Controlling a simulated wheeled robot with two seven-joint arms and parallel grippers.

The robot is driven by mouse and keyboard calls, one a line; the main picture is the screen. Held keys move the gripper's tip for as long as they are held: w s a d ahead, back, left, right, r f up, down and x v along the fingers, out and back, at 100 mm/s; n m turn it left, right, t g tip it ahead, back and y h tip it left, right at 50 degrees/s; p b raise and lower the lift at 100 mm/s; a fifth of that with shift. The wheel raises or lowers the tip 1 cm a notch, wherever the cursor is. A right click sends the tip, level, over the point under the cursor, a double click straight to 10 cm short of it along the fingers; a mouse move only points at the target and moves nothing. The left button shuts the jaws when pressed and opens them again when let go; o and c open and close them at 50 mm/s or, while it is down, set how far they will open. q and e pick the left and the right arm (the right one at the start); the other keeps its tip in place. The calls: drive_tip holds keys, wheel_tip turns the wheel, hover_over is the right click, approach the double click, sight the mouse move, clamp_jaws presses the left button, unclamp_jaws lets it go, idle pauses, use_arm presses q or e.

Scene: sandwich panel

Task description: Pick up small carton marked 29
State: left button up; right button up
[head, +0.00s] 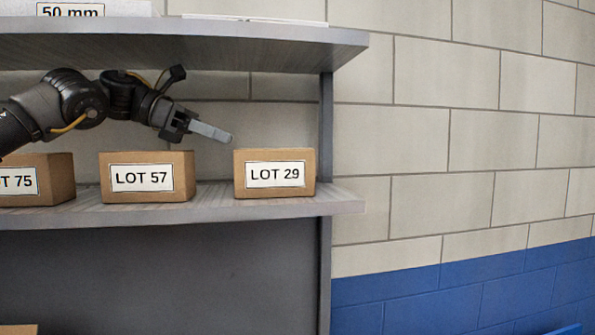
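The small brown carton marked LOT 29 (275,192) stands upright at the right end of the middle shelf, its label facing me. My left gripper (229,138) reaches in from the left, above the shelf, with its fingertips just above and left of that carton's top left corner. It seems apart from the carton. The fingers show side-on as one grey shape, so the gap between them is hidden. My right gripper is not in view.
Cartons marked LOT 57 (147,194) and, partly cut off, 75 (38,187) stand to the left on the same shelf (216,207). The upper shelf (215,48) hangs above my arm. A dark post (326,130) stands right of the LOT 29 carton.

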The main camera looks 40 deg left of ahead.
sight(274, 172)
use_arm(q)
drive_tip(key=shift+w, duration=0.25)
drive_tip(key=shift+o, duration=0.8)
drive_tip(key=shift+a, duration=0.15)
drive_tip(key=o, duration=0.5)
drive_tip(key=shift+s+r, duration=0.1)
drive_tip(key=shift+s, duration=0.1)
drive_tip(key=shift+o, duration=1.2)
drive_tip(key=shift+w+d, duration=0.15)
drive_tip(key=shift+d, duration=0.25)
drive_tip(key=shift+o, duration=1.3)
drive_tip(key=shift+w+d+f+p, duration=0.25)
drive_tip(key=shift+w+d+p, duration=0.05)
drive_tip(key=shift+w+p, duration=0.1)
drive_tip(key=p+x, duration=0.1)
drive_tip(key=x, duration=0.1)
drive_tip(key=p+x, duration=0.1)
drive_tip(key=x, duration=0.2)
drive_tip(key=shift+s+d+r, duration=0.15)
drive_tip(key=shift+d, duration=0.1)
drive_tip(key=shift+w+d+f, duration=0.25)
drive_tip(key=shift+w, duration=0.15)
drive_tip(key=shift+s, duration=0.1)
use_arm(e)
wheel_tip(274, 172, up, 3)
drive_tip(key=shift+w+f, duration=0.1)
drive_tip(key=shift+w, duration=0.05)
